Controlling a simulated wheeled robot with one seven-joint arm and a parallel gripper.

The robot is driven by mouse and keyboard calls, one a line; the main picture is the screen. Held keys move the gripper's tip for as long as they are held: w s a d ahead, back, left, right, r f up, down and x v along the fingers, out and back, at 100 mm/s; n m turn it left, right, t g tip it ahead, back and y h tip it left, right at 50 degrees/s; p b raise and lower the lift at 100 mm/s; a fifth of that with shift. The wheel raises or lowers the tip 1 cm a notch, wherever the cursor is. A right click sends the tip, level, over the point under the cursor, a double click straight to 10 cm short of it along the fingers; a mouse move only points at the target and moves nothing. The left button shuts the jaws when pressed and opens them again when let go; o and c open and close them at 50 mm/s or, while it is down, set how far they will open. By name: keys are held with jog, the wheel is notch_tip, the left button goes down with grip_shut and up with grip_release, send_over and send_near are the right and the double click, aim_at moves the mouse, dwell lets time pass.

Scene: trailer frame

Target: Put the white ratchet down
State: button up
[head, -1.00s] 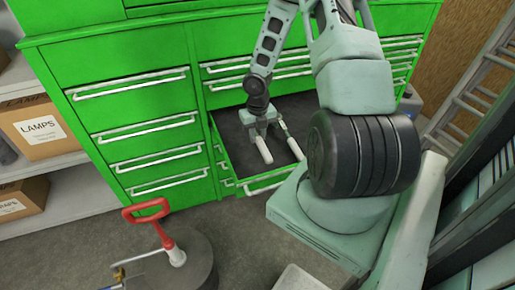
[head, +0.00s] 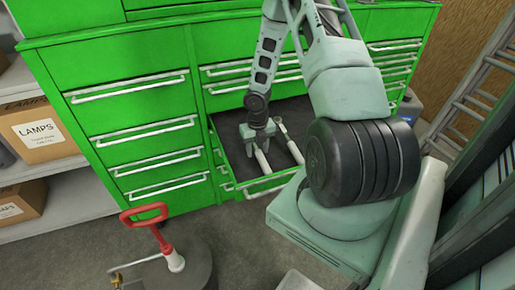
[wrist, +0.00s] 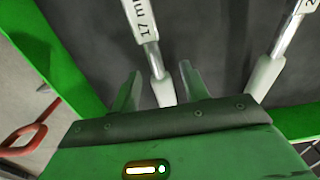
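Two white-and-metal hand tools lie in the open drawer (head: 237,158). The left tool (head: 262,160) is just below my gripper (head: 257,133); the right tool (head: 292,143) lies apart, to the right, with its head showing. I cannot tell for sure which is the white ratchet. In the wrist view, the left tool (wrist: 142,28) carries a "17 mm" label, and its white end reaches between the spread fingers of my gripper (wrist: 158,88), with gaps on both sides. The right tool (wrist: 285,40) lies outside the fingers.
The green cabinet (head: 140,110) has several closed drawers. A red-handled weight-like object (head: 150,215) stands on the floor in front. Lamps boxes (head: 45,130) sit on shelves at the left, and a ladder (head: 475,95) leans at the right. The drawer floor around the tools is bare.

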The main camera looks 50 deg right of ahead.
aim_at(257, 149)
notch_tip(257, 149, up, 12)
jog(key=p, duration=0.3)
jog(key=s+a+r+m, duration=0.1)
jog(key=a+r+m, duration=0.5)
jog(key=a, duration=0.7)
jog(key=a+r+m, duration=0.5)
jog(key=a+r, duration=0.1)
jog(key=a, duration=0.7)
jog(key=s+a+r+m, duration=0.3)
jog(key=s+a+m, duration=0.2)
jog(key=s+a, duration=0.2)
jog(key=s+a+r+m, duration=0.4)
jog(key=s+a+m, duration=0.2)
jog(key=s, duration=0.3)
jog(key=shift+a+y, duration=0.3)
jog(key=shift+a, duration=0.55)
